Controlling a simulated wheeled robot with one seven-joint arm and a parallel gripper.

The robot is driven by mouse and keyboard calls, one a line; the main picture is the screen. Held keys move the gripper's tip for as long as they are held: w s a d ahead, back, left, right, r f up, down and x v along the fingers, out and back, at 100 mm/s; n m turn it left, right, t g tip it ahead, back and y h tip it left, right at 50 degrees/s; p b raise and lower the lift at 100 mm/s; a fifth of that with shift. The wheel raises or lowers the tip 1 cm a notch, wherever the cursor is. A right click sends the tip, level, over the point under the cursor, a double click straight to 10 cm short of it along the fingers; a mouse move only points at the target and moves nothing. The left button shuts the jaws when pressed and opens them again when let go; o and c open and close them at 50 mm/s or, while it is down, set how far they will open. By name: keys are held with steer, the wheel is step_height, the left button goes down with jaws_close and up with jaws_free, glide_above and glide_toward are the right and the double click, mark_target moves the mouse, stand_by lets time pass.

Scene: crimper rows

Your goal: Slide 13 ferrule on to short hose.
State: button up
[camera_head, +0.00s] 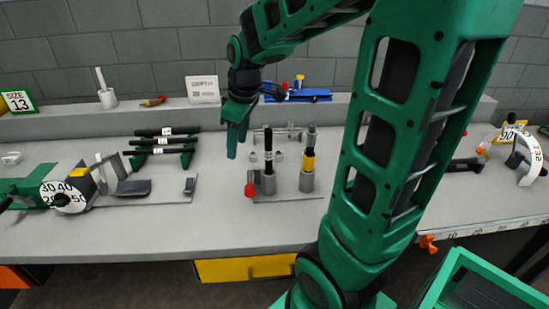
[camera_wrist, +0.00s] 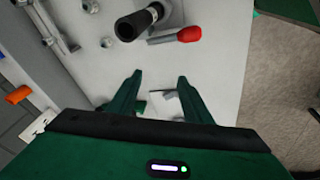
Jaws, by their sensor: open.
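My gripper (camera_head: 232,150) hangs fingers down over the bench, left of the fixture plate; its two fingers (camera_wrist: 160,80) are open and empty in the wrist view. A black hose with a white label (camera_head: 268,157) stands upright in a grey metal holder (camera_head: 267,184) on the plate. It shows from above in the wrist view (camera_wrist: 129,29), beyond the fingertips and apart from them. Small metal pieces, possibly ferrules, sit on the plate behind it (camera_head: 280,156); one shows in the wrist view (camera_wrist: 107,42). I cannot read their sizes.
A red knob (camera_head: 250,190) is at the holder's left. Several black hoses (camera_head: 160,141) lie on a green rack, left, near a dialled machine (camera_head: 62,196). Bare bench (camera_head: 215,215) lies between.

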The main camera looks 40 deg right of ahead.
steer(key=w+d+f+n+g, duration=0.1)
steer(key=w+d+n, duration=0.4)
steer(key=d, duration=0.4)
steer(key=n+g, duration=0.2)
steer(key=n, duration=0.4)
glide_above(279, 156)
steer(key=w, duration=0.2)
step_height(279, 156, down, 3)
steer(key=shift+n, duration=0.3)
steer(key=shift+s+d+f, duration=0.1)
steer(key=shift+d+f, duration=0.05)
steer(key=shift+f, duration=1.65)
steer(key=shift+s+d+f, duration=0.1)
steer(key=shift+f, duration=1.7)
steer(key=shift+s+d+f, duration=0.1)
steer(key=shift+d+f, duration=0.05)
steer(key=shift+f, duration=1.65)
steer(key=c, duration=1.1)
steer(key=shift+r, duration=0.1)
steer(key=shift+c, duration=0.2)
